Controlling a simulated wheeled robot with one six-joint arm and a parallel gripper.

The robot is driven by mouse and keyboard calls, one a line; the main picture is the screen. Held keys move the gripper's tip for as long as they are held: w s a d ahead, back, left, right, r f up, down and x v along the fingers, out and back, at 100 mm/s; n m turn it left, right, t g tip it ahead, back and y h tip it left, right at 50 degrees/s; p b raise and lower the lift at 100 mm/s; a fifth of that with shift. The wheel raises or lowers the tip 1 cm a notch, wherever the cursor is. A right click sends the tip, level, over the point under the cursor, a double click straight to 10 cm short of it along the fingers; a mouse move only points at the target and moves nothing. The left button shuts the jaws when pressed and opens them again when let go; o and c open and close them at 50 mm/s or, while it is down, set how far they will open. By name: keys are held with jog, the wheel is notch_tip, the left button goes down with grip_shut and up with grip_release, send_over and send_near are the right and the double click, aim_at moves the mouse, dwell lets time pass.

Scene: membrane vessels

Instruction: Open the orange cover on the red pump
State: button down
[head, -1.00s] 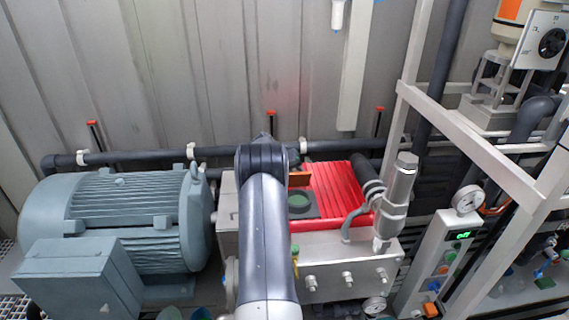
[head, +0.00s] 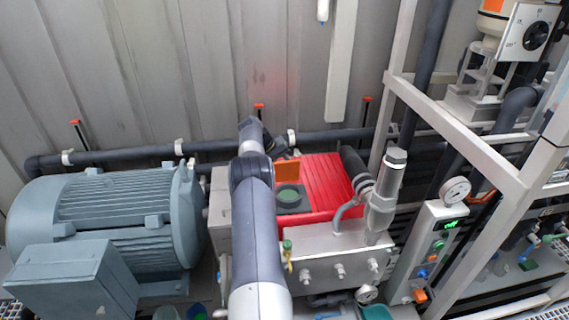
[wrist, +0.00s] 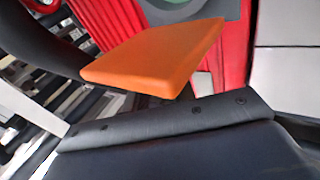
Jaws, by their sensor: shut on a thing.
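The red pump (head: 327,185) has a ribbed red top. The orange cover (head: 287,172) stands raised, roughly upright, at the left side of this top. Beside it a round green window (head: 288,196) in a dark square frame lies uncovered. My gripper (head: 281,148) is behind the cover, partly hidden by my arm, and is shut on the cover. In the wrist view the orange cover (wrist: 155,60) fills the middle, tilted, just in front of the dark gripper parts, with the red ribs behind it. The exact contact is hard to see.
A large grey-green motor (head: 110,225) stands left of the pump. A dark pipe (head: 110,155) runs along the wall behind. A silver cylinder (head: 385,195), a gauge (head: 455,190) and a metal frame (head: 455,140) crowd the right side.

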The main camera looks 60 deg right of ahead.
dwell(0.4)
jog(key=c, duration=1.2)
grip_release()
jog(key=b+v, duration=0.2)
jog(key=v, duration=0.8)
jog(key=shift+w+a+r, duration=0.2)
jog(key=shift+r, duration=0.05)
